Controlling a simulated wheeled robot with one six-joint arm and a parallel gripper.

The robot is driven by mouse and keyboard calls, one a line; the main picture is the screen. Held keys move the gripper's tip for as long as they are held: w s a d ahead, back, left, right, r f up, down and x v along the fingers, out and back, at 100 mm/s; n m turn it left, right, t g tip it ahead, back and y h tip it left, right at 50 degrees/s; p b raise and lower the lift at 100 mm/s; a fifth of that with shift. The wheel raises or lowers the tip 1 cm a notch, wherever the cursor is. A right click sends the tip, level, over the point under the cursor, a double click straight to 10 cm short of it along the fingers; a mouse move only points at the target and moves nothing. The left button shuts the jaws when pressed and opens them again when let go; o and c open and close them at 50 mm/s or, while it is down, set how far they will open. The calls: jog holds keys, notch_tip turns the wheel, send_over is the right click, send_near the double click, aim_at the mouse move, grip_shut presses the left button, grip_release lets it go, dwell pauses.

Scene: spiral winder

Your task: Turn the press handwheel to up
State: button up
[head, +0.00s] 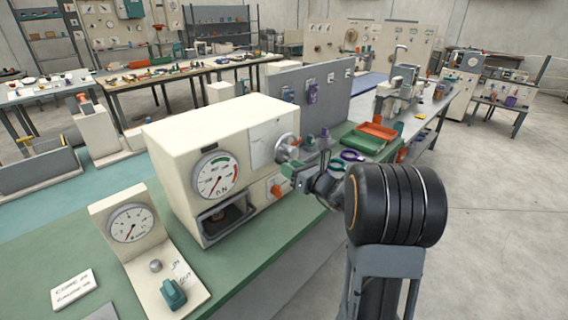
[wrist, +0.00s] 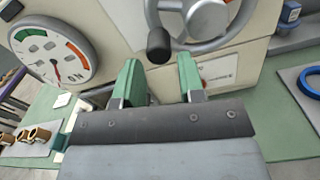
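The press handwheel (head: 287,148) is a grey metal wheel on the right face of a cream machine (head: 222,130). In the wrist view the handwheel (wrist: 207,18) fills the top, with a black handle knob (wrist: 158,45) on its lower left. My gripper (head: 298,174) is close in front of the wheel. In the wrist view my gripper (wrist: 160,72) is open, its two green fingers apart and empty. The knob appears above the gap between the fingertips; I cannot tell the distance. My fingers partly hide the machine face below the wheel.
The machine's round dial (head: 215,175) has a red needle and a green and red arc. An orange knob (head: 276,190) sits below the wheel. A gauge stand (head: 132,224) is at front left. Green and orange trays (head: 378,131) and purple rings (head: 352,155) lie to the right.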

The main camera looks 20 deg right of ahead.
jog(key=shift+x, duration=1.5)
jog(key=shift+a, duration=0.1)
jog(key=c, duration=0.6)
jog(key=shift+f, duration=0.1)
jog(key=shift+c, duration=0.2)
